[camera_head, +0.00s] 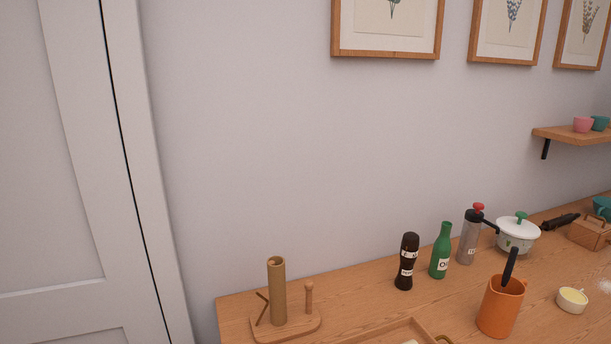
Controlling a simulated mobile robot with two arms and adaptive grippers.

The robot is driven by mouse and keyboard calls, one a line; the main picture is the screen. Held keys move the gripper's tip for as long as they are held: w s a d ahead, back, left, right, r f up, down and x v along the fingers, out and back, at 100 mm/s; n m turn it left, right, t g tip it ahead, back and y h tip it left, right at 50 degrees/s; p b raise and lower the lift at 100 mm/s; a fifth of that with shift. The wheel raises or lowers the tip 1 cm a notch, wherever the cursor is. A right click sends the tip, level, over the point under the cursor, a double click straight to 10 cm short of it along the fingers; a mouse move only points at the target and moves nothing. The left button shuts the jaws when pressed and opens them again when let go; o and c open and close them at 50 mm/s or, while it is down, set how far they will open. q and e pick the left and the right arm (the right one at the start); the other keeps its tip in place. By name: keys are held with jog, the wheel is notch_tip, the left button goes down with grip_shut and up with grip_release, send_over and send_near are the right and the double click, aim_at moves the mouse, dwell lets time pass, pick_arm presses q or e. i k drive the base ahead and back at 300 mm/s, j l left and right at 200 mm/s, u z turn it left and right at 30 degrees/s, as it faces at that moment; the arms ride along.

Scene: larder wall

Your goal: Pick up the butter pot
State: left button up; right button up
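A small white pot with pale yellow contents (572,300), which looks like the butter pot, stands upright on the wooden counter (365,310) at the lower right. It stands right of an orange jug (501,306) with a dark handle sticking out of it. A larger white lidded pot with a green knob (517,236) stands further back. Neither of my grippers shows in the head view, so I cannot tell where they are relative to the pot.
A dark bottle (407,262), a green bottle (441,251) and a grey red-topped grinder-like bottle (470,238) stand behind the jug. A wooden roll stand (279,293) is at left, a tray (400,333) at the front edge. A wooden box (590,234) is far right.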

aim_at(571, 300)
jog(key=z, duration=1.55)
jog(key=i+l+u, duration=0.1)
jog(key=i+l, duration=0.15)
jog(key=i+l+u, duration=0.15)
jog(key=l, duration=0.2)
jog(key=i+l+u, duration=0.1)
jog(key=i+l, duration=0.15)
jog(key=i+l+u, duration=0.15)
jog(key=l, duration=0.35)
jog(key=i+j, duration=0.05)
